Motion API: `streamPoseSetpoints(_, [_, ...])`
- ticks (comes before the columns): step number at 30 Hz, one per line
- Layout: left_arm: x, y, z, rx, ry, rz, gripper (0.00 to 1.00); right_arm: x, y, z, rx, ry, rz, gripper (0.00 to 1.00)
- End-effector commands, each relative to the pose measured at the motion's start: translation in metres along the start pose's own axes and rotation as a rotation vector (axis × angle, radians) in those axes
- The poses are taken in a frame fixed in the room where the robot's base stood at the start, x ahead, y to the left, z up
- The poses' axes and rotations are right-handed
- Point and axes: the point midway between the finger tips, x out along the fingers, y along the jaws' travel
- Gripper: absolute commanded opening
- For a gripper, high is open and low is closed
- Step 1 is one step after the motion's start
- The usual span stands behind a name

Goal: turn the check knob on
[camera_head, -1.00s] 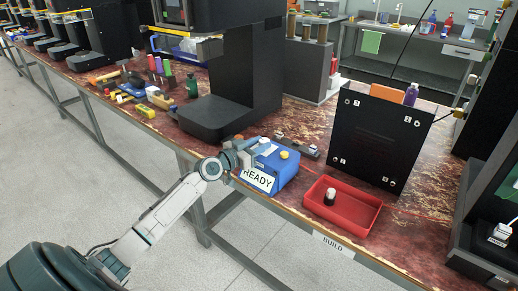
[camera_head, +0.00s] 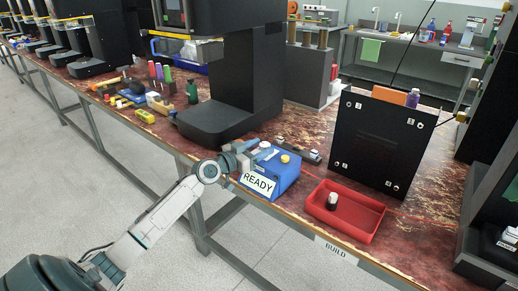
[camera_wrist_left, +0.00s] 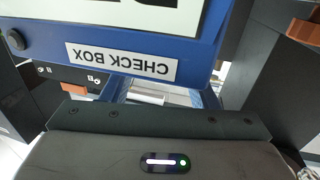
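The blue check box (camera_head: 277,182) stands at the table's front edge with a white READY sign on its front. A yellow round part (camera_head: 285,158) and a pale part (camera_head: 265,146) sit on its top; which is the check knob is unclear. My left gripper (camera_head: 255,151) is at the box's upper left edge, its two fingers apart beside the pale part. In the left wrist view, the CHECK BOX label (camera_wrist_left: 121,62) appears upside down above the fingers (camera_wrist_left: 163,96), with something pale between them; contact cannot be told. My right gripper is out of view.
A red tray (camera_head: 369,221) holding a black-and-white piece (camera_head: 332,201) is right of the box. A black upright panel (camera_head: 378,140) stands behind the tray. A black machine (camera_head: 215,122) is behind the box to the left. A small dark strip (camera_head: 300,152) lies behind the box.

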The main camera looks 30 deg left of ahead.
Motion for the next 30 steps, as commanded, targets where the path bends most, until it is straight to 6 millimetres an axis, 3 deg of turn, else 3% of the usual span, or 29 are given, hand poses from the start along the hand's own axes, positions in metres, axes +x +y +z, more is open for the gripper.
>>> streamPoseSetpoints(11, [-0.009,-0.001,0.001,0.002,-0.001,-0.001,0.54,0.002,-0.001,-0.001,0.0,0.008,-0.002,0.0])
streamPoseSetpoints(30, [-0.094,-0.001,0.001,0.005,-0.005,-0.001,0.54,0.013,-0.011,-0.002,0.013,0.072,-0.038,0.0])
